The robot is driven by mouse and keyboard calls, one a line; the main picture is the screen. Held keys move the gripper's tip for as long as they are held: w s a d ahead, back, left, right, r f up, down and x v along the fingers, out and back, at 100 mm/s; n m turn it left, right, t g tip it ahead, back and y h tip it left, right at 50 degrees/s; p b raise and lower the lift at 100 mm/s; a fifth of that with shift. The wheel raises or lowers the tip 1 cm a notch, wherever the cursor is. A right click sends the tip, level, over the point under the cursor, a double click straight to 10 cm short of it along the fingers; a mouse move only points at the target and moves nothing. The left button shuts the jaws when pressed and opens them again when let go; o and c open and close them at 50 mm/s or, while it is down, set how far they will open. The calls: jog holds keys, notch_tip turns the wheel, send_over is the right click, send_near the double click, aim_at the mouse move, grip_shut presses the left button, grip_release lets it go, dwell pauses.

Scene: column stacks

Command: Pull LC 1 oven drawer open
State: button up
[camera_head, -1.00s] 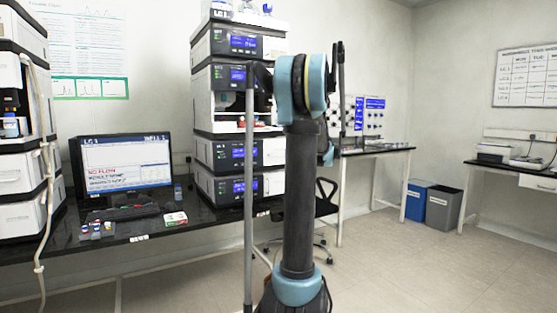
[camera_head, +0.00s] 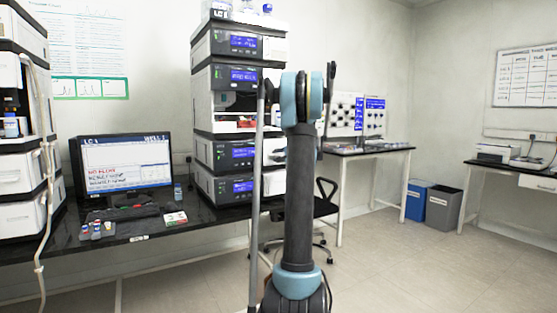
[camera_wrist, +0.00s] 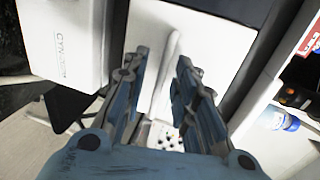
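The LC 1 stack (camera_head: 236,110) stands on the black bench, left of my arm in the head view. Its dark-and-white modules have lit blue displays, and my raised arm covers part of its right side. In the wrist view, a white drawer front (camera_wrist: 207,35) carries a pale bar handle (camera_wrist: 172,52). My gripper (camera_wrist: 162,60) is open, with one finger on each side of the handle. The handle runs between the fingers; I see no clear contact. The drawer front appears closed. The gripper is hidden behind my arm in the head view.
Beside the drawer in the wrist view are a white lettered panel (camera_wrist: 66,42) and a bay with a blue-capped bottle (camera_wrist: 278,119). In the head view, a monitor (camera_head: 122,163) and small vials are left on the bench. A chair (camera_head: 325,195) stands right of the stack.

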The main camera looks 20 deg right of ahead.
grip_shut()
jog(key=shift+s, duration=0.1)
